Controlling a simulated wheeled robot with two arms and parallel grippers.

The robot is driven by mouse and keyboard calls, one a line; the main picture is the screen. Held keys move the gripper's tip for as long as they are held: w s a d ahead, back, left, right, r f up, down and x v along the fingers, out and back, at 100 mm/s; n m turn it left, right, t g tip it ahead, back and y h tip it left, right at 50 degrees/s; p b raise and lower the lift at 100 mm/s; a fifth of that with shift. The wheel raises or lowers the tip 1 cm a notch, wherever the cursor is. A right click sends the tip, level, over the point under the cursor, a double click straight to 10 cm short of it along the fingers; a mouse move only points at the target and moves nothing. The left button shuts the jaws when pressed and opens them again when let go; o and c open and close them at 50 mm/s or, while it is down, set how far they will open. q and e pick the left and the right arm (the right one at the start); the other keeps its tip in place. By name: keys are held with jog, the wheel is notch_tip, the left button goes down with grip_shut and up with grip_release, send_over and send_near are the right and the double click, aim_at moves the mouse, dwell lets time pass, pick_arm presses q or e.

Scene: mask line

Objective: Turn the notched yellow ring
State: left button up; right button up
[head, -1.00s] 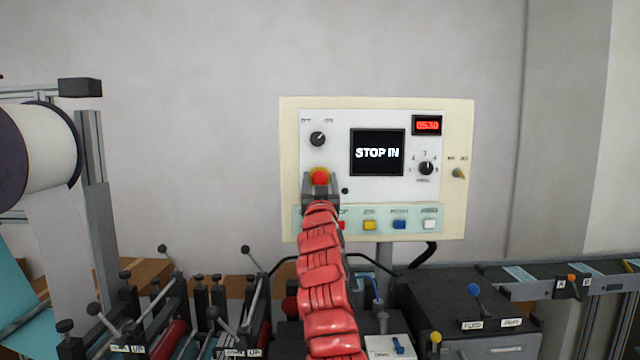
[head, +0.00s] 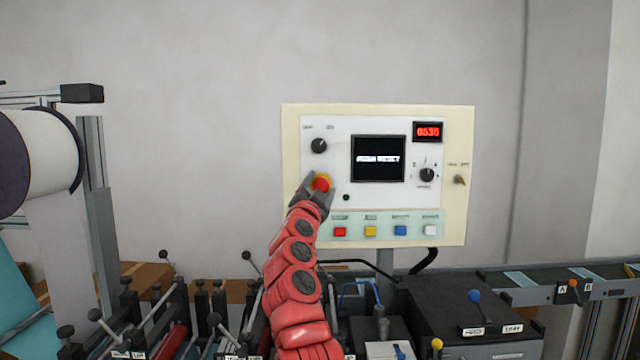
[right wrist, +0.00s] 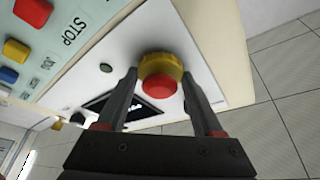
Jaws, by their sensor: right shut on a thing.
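The yellow ring (head: 318,177) sits around a red push button (head: 322,185) at the lower left of the control panel (head: 460,215). My right gripper (head: 320,187) has one finger on each side of the ring and is shut on it, rolled at a slant. In the right wrist view the ring (right wrist: 158,62) shows between the two fingertips (right wrist: 159,75), with the red button (right wrist: 159,86) standing out from it. My left gripper is not in view.
Above the ring are a black knob (head: 319,146) and a dark screen (head: 378,158) with small, blurred white text. A row of coloured buttons (head: 370,231) lies below right. Machinery with levers (head: 170,290) fills the lower left.

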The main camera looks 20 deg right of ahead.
jog(key=shift+m, duration=0.6)
